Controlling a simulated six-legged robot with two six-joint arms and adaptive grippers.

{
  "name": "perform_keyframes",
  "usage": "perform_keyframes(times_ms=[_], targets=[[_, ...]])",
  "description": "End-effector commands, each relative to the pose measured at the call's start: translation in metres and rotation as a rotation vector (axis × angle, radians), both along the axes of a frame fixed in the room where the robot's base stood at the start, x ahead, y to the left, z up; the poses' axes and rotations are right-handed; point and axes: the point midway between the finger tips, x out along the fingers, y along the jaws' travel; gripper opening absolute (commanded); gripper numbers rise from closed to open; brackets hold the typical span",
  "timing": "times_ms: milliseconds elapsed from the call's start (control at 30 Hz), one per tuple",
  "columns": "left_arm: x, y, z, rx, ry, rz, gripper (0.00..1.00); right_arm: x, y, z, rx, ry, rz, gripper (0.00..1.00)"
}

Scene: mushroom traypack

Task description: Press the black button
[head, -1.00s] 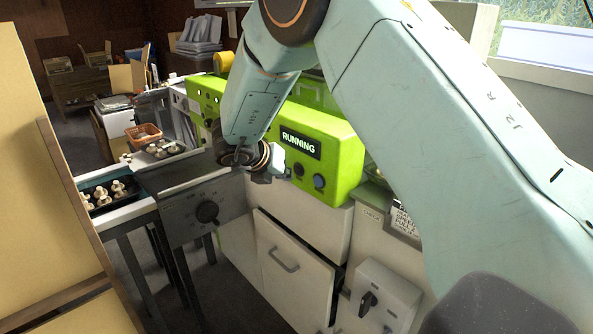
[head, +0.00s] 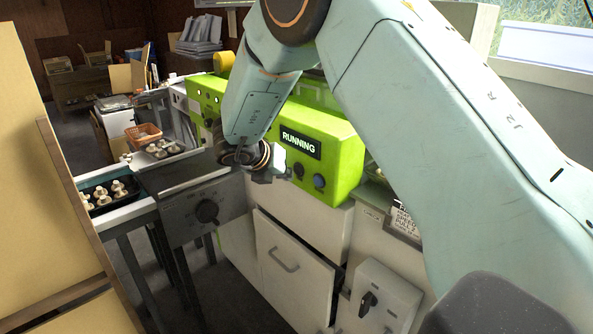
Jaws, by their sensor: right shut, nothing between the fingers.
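A green machine (head: 347,172) carries a black display reading "RUNNING" (head: 301,143). Below the display on its front are a black button (head: 299,170) and a blue-grey button (head: 319,182) to its right. My right gripper (head: 284,175) is shut and empty. Its tip is just left of the black button in the picture; whether they touch I cannot tell. My right arm crosses the view from the lower right and hides part of the machine. My left gripper is not in view.
A grey unit with a black knob (head: 207,211) stands left of the machine. A tray of mushrooms (head: 88,208) is on the conveyor at left. White cabinets with a drawer handle (head: 284,262) and a rotary switch box (head: 384,300) are below. Cardboard fills the left edge.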

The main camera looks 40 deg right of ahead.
Motion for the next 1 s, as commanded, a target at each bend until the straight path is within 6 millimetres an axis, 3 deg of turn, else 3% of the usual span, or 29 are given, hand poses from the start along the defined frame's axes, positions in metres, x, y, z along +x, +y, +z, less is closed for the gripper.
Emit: perform_keyframes(times_ms=[1000], targets=[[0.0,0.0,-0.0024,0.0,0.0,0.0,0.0,0.0007,-0.0112,0.0004,0.0,-0.001,-0.001,0.0]])
